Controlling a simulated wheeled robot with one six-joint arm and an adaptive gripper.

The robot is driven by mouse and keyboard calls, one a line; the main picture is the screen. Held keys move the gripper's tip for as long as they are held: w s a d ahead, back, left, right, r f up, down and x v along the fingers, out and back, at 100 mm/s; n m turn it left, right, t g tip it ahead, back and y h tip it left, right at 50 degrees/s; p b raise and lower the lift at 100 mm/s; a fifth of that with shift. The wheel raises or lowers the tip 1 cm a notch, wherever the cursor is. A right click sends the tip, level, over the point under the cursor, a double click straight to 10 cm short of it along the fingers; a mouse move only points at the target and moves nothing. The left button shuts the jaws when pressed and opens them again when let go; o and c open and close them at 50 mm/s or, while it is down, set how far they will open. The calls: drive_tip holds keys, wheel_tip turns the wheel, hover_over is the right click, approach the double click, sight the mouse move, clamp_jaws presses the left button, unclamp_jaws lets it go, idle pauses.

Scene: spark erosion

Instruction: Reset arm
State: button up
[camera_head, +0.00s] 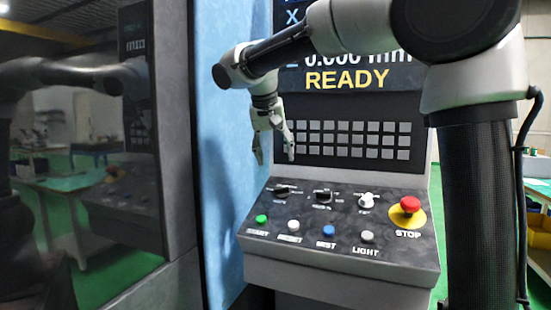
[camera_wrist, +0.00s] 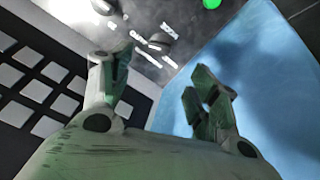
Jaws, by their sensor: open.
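My gripper (camera_head: 274,157) is open and empty in the head view. It points down, above the left part of the control panel (camera_head: 290,253) and in front of the keypad's left edge. In the wrist view my gripper (camera_wrist: 160,80) shows its two fingers spread apart with nothing between them. My arm reaches across the top of the head view, bent at the elbow and partly covering the screen.
The panel has a red STOP button (camera_head: 410,204) on a yellow disc, a green START button (camera_head: 261,219), a blue button (camera_head: 328,230) and dark knobs. The screen (camera_head: 345,80) reads READY. A blue wall (camera_head: 217,150) stands close left of my gripper.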

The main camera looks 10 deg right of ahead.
drive_tip(key=s+f+n, duration=0.1)
drive_tip(key=s+f, duration=0.1)
drive_tip(key=s+d+f+n+g+y, duration=0.1)
drive_tip(key=s+f+n, duration=0.1)
drive_tip(key=f, duration=0.1)
drive_tip(key=s+d+f+n, duration=0.1)
drive_tip(key=s+f+n, duration=0.1)
drive_tip(key=s+f, duration=0.1)
drive_tip(key=shift+f+y, duration=0.15)
drive_tip(key=shift+y, duration=0.15)
drive_tip(key=s+d+f+m, duration=0.1)
drive_tip(key=s+d+f, duration=0.2)
drive_tip(key=s+d, duration=0.5)
drive_tip(key=s+d+f+m+t+y, duration=0.1)
drive_tip(key=s+d+f, duration=0.3)
drive_tip(key=s+d, duration=0.4)
drive_tip(key=s, duration=0.6)
drive_tip(key=shift+s, duration=0.35)
